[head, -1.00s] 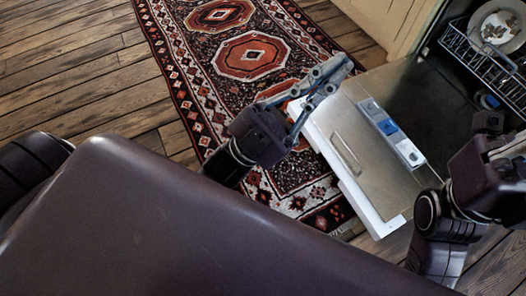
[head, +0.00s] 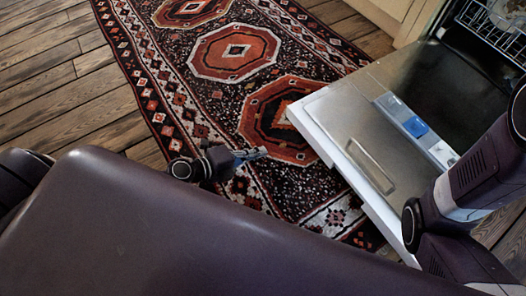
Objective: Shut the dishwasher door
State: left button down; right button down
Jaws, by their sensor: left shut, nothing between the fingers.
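The dishwasher door (head: 345,125) is folded down and open, with its inner face up. A white edge, a long bar and a pale dispenser strip with a blue part (head: 415,127) show on it. The dark dishwasher interior (head: 455,80) is open at the upper right. My left gripper (head: 262,152) is shut and empty, above the rug to the left of the door and apart from it. My right arm reaches over the door's right side and hides part of it. Its gripper is outside the picture.
A wire dish rack (head: 488,32) with a plate (head: 508,14) is inside the dishwasher, partly cut off. A patterned rug (head: 215,95) lies on the wooden floor (head: 60,80) left of the door. A cream cabinet (head: 395,15) stands beside the dishwasher.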

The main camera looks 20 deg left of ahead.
aim_at(300, 128)
pick_arm(q)
jog(key=shift+w+d, duration=0.1)
jog(key=shift+w, duration=0.3)
jog(key=w+d+p, duration=0.1)
jog(key=w+d, duration=0.1)
jog(key=w, duration=0.1)
jog(key=w+d+p, duration=0.1)
jog(key=w+d, duration=0.2)
jog(key=w, duration=0.1)
jog(key=w+d+p, duration=0.1)
jog(key=w+d, duration=0.1)
jog(key=w, duration=0.1)
jog(key=shift+w+d+p, duration=0.2)
jog(key=shift+d+p, duration=0.1)
jog(key=shift+p, duration=0.05)
jog(key=shift+w+d, duration=0.75)
jog(key=shift+w, duration=0.25)
jog(key=shift+r, duration=0.1)
